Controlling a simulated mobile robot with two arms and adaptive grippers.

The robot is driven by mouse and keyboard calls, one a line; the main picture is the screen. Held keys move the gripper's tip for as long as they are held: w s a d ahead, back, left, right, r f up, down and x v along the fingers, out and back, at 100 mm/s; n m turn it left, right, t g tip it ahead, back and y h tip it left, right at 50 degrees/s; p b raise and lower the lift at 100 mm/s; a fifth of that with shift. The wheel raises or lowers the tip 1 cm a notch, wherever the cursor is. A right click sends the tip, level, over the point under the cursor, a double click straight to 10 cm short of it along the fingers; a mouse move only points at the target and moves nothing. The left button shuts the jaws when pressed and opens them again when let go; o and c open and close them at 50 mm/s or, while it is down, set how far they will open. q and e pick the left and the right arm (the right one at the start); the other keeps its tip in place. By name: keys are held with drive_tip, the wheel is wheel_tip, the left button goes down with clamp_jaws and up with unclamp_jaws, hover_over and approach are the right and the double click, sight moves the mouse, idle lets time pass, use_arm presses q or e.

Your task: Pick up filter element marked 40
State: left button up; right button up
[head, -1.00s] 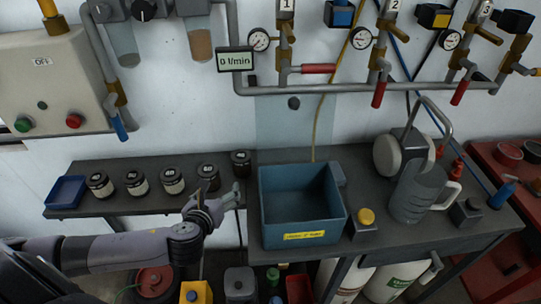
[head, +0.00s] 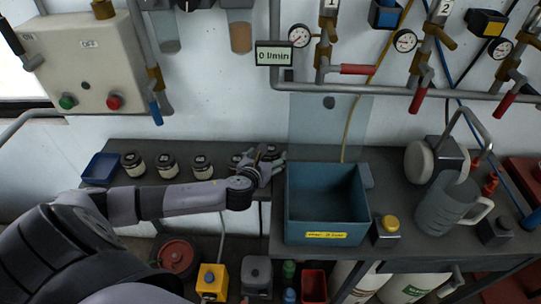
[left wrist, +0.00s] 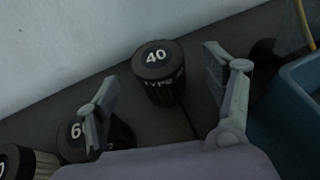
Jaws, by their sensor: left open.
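The filter element marked 40 (left wrist: 157,75) is a dark ribbed cylinder with a black lid, standing upright on the dark shelf. In the left wrist view it stands ahead, between the two open fingers of my left gripper (left wrist: 160,66), with a gap on each side. In the head view my left gripper (head: 263,163) is at the right end of the filter row and mostly hides that element. Nothing is held. My right gripper is out of view.
A filter whose number starts with 6 (left wrist: 72,148) stands close behind the left finger. More filters (head: 167,166) and a blue tray (head: 101,168) are farther left on the shelf. A blue bin (head: 326,238) stands close on the right. The wall is behind.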

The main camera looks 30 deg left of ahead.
sight(269, 151)
use_arm(q)
drive_tip(key=shift+p+x, duration=0.5)
drive_tip(key=shift+x, duration=2.15)
drive_tip(key=shift+a+r, duration=0.1)
drive_tip(key=shift+r, duration=0.05)
drive_tip(key=shift+c, duration=0.3)
drive_tip(key=c, duration=1.3)
